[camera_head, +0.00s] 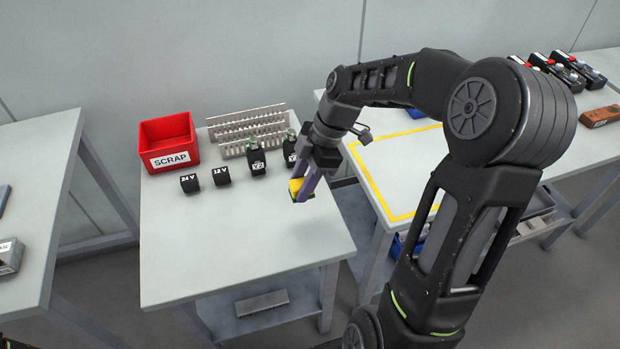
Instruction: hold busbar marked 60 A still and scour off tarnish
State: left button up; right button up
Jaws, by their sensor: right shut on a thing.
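My right gripper (305,188) is shut on a small yellow and green scouring pad (296,187). It holds the pad over the right part of the middle table (240,240); I cannot tell whether the pad touches the top. I cannot make out a busbar marked 60 A. A copper-brown block (600,116) with a small label too small to read lies on the right table. My left gripper is out of view.
A red SCRAP bin (168,142) stands at the back left. Slotted grey duct (247,130), black blocks marked 24 V (189,183) and 12 V (221,176), and black parts with green tops (256,157) are nearby. The front of the middle table is clear.

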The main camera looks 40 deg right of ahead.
jog(key=w+a+r+m+t+h, duration=0.2)
jog(key=w+a+r+m+t, duration=0.1)
jog(key=w+a+r+m, duration=0.8)
jog(key=w+a, duration=0.1)
jog(key=w, duration=0.3)
jog(key=shift+w+r+h, duration=0.2)
jog(key=shift+w+h, duration=0.15)
jog(key=shift+h, duration=0.05)
